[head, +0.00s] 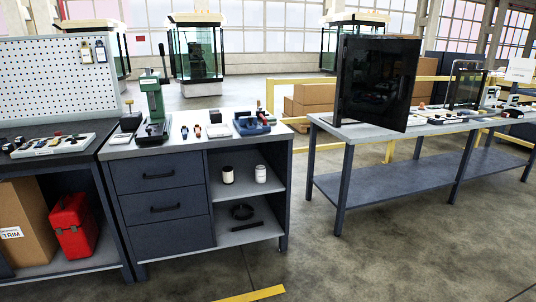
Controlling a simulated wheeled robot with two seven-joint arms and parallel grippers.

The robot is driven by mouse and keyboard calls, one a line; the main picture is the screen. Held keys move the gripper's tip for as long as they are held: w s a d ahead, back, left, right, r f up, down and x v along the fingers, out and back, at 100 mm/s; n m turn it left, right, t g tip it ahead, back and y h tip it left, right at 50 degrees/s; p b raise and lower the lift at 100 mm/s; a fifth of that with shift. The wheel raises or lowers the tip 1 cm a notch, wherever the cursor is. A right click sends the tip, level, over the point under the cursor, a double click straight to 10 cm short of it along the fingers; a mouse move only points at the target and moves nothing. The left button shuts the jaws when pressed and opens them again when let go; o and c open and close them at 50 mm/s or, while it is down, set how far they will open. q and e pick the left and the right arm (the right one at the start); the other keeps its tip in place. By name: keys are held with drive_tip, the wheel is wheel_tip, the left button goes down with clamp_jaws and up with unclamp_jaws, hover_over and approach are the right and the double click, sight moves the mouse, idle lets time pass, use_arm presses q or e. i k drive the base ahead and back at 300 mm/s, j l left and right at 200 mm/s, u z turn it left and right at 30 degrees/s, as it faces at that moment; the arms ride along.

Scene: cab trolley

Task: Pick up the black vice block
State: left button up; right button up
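No thing in the head view is clearly the black vice block. A small black bar (247,226) lies on the lower shelf of the middle cabinet, beside a black ring-shaped thing (242,211); I cannot tell whether the bar is the block. A blue vice-like thing (252,123) stands on the cabinet top at its right end, with small dark parts too small to make out. Neither of my grippers is in view.
The grey-topped cabinet (190,146) also carries a green press (154,105) and small tools. A bench with a pegboard (60,75) stands at left. A long table (352,133) with a black screen (375,84) stands at right. The floor (350,265) in front is clear.

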sight(216, 117)
drive_tip(key=i+l+u, duration=0.2)
drive_tip(key=i, duration=0.25)
drive_tip(key=i+l+u, duration=0.25)
drive_tip(key=i, duration=0.25)
drive_tip(key=i+l+u, duration=0.2)
drive_tip(key=i, duration=0.2)
